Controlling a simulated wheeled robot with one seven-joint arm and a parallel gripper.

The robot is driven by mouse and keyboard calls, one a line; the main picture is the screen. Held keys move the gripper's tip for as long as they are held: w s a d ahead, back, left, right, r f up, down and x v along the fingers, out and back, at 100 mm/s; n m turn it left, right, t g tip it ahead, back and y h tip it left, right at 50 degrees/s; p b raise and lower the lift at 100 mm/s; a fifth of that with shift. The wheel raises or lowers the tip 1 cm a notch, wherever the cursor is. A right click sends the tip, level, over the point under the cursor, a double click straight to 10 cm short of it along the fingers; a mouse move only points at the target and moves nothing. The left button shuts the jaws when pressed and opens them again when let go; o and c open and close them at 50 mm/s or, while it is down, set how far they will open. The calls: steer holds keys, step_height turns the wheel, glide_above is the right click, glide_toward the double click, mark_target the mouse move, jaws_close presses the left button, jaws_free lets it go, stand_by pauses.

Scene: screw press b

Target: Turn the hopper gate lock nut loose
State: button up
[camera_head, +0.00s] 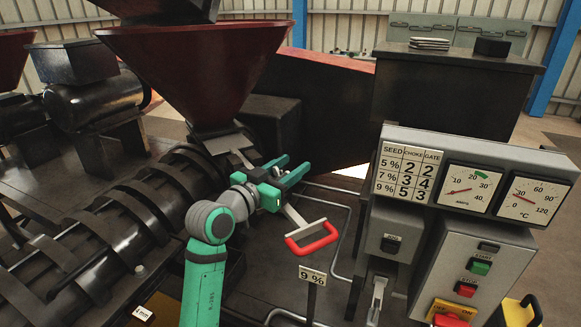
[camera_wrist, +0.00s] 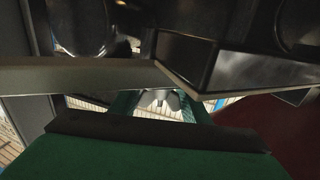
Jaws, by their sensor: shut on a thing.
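The dark red hopper (camera_head: 195,65) stands above the ribbed press barrel. A pale flat gate plate (camera_head: 225,144) shows under its outlet, and a bar with a red handle (camera_head: 313,238) sticks out below my gripper. My green gripper (camera_head: 298,163) is beside the hopper's neck. In the wrist view, my gripper (camera_wrist: 160,104) is shut on a small grey winged piece, apparently the lock nut (camera_wrist: 158,98). A flat metal bar (camera_wrist: 75,78) crosses just in front of the wrist camera.
A "9 %" sign (camera_head: 312,276) stands near the red handle. A grey control panel (camera_head: 470,260) with gauges, a seed/choke/gate table and buttons fills the right. Bent metal rods (camera_head: 345,235) run between. A dark cabinet (camera_head: 445,90) stands behind the panel.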

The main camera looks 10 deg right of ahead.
steer(key=shift+s+d, duration=0.1)
steer(key=shift+w+a+n+t+y, duration=0.25)
steer(key=shift+n+t+y, duration=0.6)
steer(key=shift+y, duration=0.3)
steer(key=shift+w+a+n+t+y, duration=0.1)
steer(key=shift+a+n+t+y, duration=0.2)
steer(key=shift+n+t+y, duration=0.6)
steer(key=shift+w+a+n+t+y, duration=0.25)
steer(key=shift+n+t+y, duration=0.4)
steer(key=shift+n+y, duration=0.5)
steer(key=shift+a+r+y, duration=0.1)
steer(key=shift+y, duration=0.4)
steer(key=o, duration=1)
steer(key=shift+o, duration=0.2)
